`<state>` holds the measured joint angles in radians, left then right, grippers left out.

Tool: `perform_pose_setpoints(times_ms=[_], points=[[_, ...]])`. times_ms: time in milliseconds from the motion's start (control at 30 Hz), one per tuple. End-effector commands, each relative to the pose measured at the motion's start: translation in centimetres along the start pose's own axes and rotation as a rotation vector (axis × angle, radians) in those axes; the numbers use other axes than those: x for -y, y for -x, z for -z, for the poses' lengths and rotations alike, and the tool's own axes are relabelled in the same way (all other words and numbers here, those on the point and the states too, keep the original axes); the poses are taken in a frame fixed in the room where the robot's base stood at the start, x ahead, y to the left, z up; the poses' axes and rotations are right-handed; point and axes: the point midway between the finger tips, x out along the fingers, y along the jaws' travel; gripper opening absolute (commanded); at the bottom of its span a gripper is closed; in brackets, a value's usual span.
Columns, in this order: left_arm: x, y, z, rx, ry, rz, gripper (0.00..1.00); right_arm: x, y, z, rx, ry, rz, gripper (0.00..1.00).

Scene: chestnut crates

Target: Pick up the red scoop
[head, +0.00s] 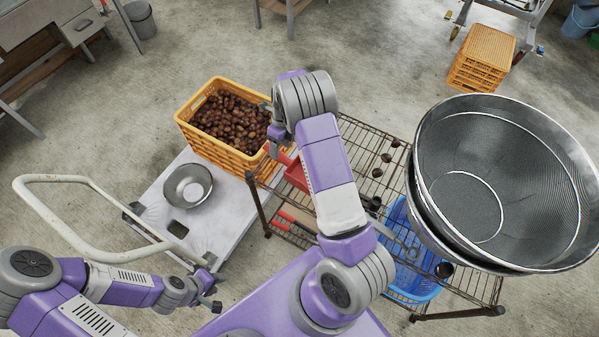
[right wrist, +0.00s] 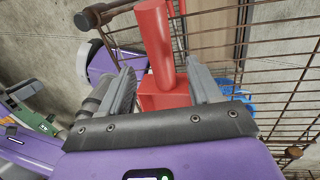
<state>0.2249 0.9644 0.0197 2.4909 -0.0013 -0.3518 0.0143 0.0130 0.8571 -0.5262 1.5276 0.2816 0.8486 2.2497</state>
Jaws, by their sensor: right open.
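The red scoop (head: 297,174) lies on the top of the wire rack, partly hidden behind my right arm in the head view. The right gripper is open, and there is a gap between the handle and at least the left finger. In the head view my right gripper (head: 273,138) is at the rack's left end beside the chestnut crate. My left gripper (head: 209,289) is low at the left, too small to read its jaws.
The yellow crate of chestnuts (head: 216,152) and a metal bowl (head: 174,190) stand on a pale platform (head: 150,205) left of the rack (head: 365,135). Large sieves (head: 428,228) are at the rack's right. A blue basket (head: 408,285) sits below. Several chestnuts lie on the rack.

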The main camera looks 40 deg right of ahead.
Motion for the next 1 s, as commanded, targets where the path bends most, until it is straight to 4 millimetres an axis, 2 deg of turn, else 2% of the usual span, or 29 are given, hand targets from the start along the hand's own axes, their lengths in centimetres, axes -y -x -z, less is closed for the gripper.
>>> perform_pose_setpoints(times_ms=[333, 600, 667, 1000], points=[[0.4, -1.2, 0.1, 0.000, 0.000, 0.000, 0.36, 0.1, -4.6, -0.3, -0.001, 0.000, -0.001, 0.63], [0.4, -1.2, 0.1, 0.000, 0.000, 0.000, 0.36, 0.1, -5.0, -0.3, 0.001, 0.000, 0.000, 0.63], [0.4, -1.2, 0.1, 0.000, 0.000, 0.000, 0.36, 0.1, -5.0, -0.3, 0.001, 0.000, 0.000, 0.55], [0.4, -1.2, 0.1, 0.000, 0.000, 0.000, 0.36, 0.1, -5.0, -0.3, 0.001, 0.000, 0.000, 0.03]])
